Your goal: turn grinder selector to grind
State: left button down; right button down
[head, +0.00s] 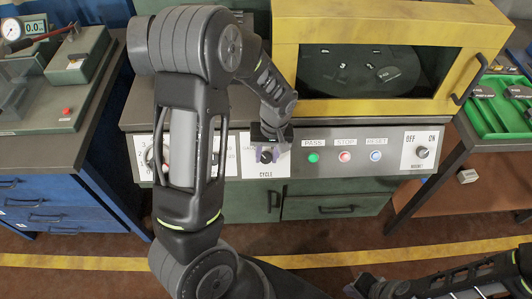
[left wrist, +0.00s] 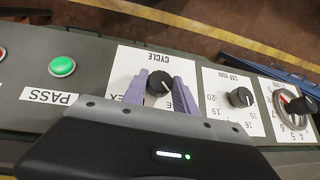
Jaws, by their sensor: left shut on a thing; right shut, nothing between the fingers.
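The selector is a black round knob (head: 266,156) on a white plate lettered CYCLE on the front panel of the yellow-framed machine. In the left wrist view the knob (left wrist: 160,83) sits between the two purple fingers of my left gripper (left wrist: 159,92), which is shut on it. In the head view my left gripper (head: 268,146) reaches down over the plate from above. My right gripper (head: 368,286) is shut and empty at the bottom, away from the panel.
Right of the knob are a green PASS button (head: 313,157), a red STOP button (head: 345,156), a blue RESET button (head: 376,155) and an OFF/ON magnet knob (head: 421,152). Another small black knob (left wrist: 241,97) and a red-pointer dial (left wrist: 297,103) are close by. A green tray (head: 490,118) stands right.

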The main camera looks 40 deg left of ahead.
pick_arm(q)
jog(key=m+y, duration=0.1)
jog(key=m+g+y+b, duration=0.1)
jog(key=shift+w+d+f+y, duration=0.1)
jog(key=shift+d+f+y, duration=0.1)
jog(key=shift+y, duration=0.2)
jog(key=shift+d+m+g+y+b, duration=0.1)
jog(key=shift+m+g+y+b, duration=0.65)
jog(key=shift+m+y, duration=0.7)
jog(key=c, duration=1)
grip_release()
jog(key=shift+o, duration=0.2)
jog(key=v, duration=0.7)
jog(key=shift+d+r+b, duration=0.3)
jog(key=shift+d+b, duration=0.05)
jog(key=shift+b, duration=0.1)
